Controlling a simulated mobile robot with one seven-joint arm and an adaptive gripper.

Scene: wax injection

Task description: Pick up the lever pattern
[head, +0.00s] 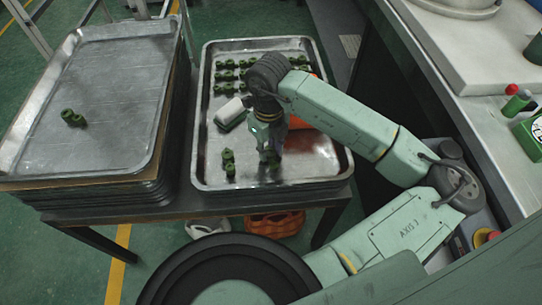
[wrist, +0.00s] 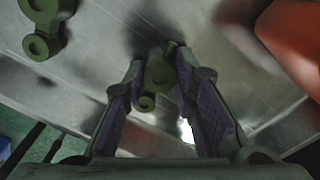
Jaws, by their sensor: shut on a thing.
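The lever pattern between my fingers is a small dark green wax piece with round bosses; it shows in the wrist view (wrist: 158,76). My gripper (head: 268,158) points down over the front part of the right metal tray (head: 203,130). In the wrist view its two fingers (wrist: 160,98) are closed on the lever pattern's sides. The fingers mostly hide the piece in the head view, and I cannot tell whether it still touches the tray. Another green lever pattern (head: 228,163) lies in the tray just left of my gripper; it also shows in the wrist view (wrist: 42,28).
Several green patterns (head: 228,76) stand in rows at the tray's far end. A white-and-green object (head: 230,113) and an orange-red object (head: 298,122) lie in the tray. A stack of trays (head: 100,95) at left bears one green pattern (head: 72,118). A counter (head: 470,60) stands at right.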

